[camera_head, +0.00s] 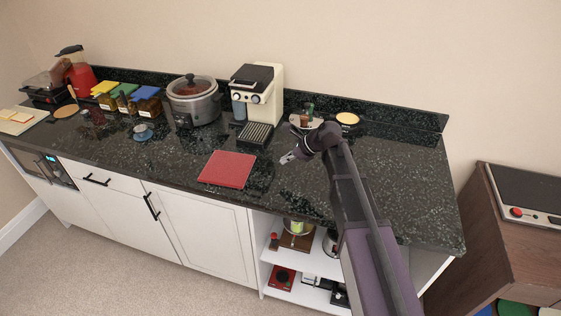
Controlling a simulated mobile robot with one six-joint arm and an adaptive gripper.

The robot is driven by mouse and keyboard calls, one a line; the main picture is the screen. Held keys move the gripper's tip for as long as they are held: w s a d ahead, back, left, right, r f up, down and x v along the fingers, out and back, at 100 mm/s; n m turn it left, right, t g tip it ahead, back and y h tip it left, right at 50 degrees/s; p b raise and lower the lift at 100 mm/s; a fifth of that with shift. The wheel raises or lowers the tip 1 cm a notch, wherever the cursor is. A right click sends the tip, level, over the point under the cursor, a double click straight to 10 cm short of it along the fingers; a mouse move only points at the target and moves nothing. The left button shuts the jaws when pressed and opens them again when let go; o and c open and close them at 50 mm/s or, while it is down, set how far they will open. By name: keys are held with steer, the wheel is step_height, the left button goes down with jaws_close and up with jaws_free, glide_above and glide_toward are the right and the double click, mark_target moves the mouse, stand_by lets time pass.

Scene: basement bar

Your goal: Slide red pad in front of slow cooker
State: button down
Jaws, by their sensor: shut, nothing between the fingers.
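The red pad (228,169) is a flat square lying on the dark speckled counter near its front edge. It lies in front of the coffee machine and to the right of the slow cooker. The slow cooker (193,103) is a round metal pot with a lid, standing toward the back of the counter. My gripper (286,159) is shut and empty above the counter, to the right of the pad and apart from it. Its exact height over the counter cannot be told.
The cream coffee machine (265,92) stands behind the pad, its drip tray facing forward. A small blue-grey item (143,131) sits left of the slow cooker's front. Colored-lid jars (147,102) stand farther left. The counter (178,154) directly before the slow cooker is bare.

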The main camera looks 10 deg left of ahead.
mark_target(263, 173)
steer(key=b+x, duration=0.4)
steer(key=x, duration=0.3)
steer(key=shift+d+f+b, duration=0.1)
steer(key=shift+d+b, duration=0.05)
steer(key=shift+b, duration=0.25)
steer(key=b+x, duration=0.1)
steer(key=x, duration=0.1)
steer(key=shift+a+f+b, duration=0.2)
steer(key=shift+b, duration=0.2)
steer(key=shift+w+a+r, duration=0.1)
steer(key=shift+a, duration=0.5)
steer(key=shift+a+r, duration=0.15)
steer(key=shift+a, duration=1.25)
steer(key=shift+w, duration=0.1)
